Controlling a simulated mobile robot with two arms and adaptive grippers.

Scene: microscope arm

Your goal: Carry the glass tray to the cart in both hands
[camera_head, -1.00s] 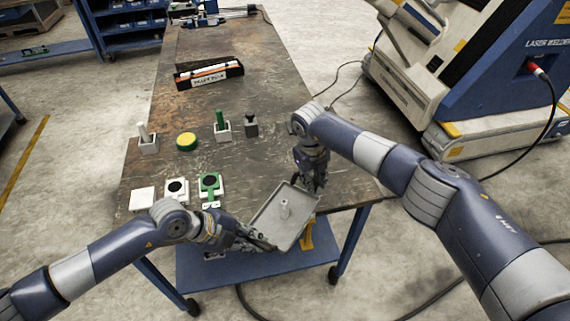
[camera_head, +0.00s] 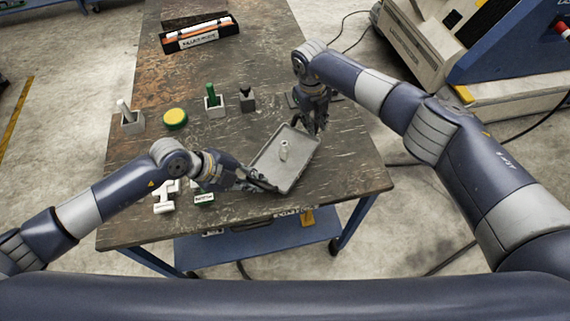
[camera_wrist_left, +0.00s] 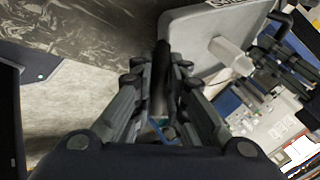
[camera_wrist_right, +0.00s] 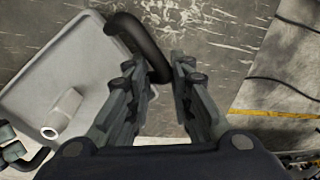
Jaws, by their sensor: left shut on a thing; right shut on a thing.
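The tray (camera_head: 262,168) is a shallow grey rectangle with a raised rim and dark handles, lying diagonally in the head view over the near right part of the worktable. A small pale cylinder (camera_head: 284,150) is on it. My left gripper (camera_head: 272,187) is shut on the dark handle (camera_wrist_left: 161,75) at the tray's near left end. My right gripper (camera_head: 318,130) is shut on the opposite dark handle (camera_wrist_right: 140,42) at its far right end. I cannot tell whether the tray touches the tabletop. I cannot pick out a cart for certain.
On the worktable (camera_head: 345,170) stand a yellow-green disc (camera_head: 175,118), small holders (camera_head: 214,106), white-and-green pieces (camera_head: 165,195) and a black-orange box (camera_head: 200,35). A large blue-and-white machine (camera_head: 500,70) stands at the back right. A blue shelf (camera_head: 260,245) is under the table.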

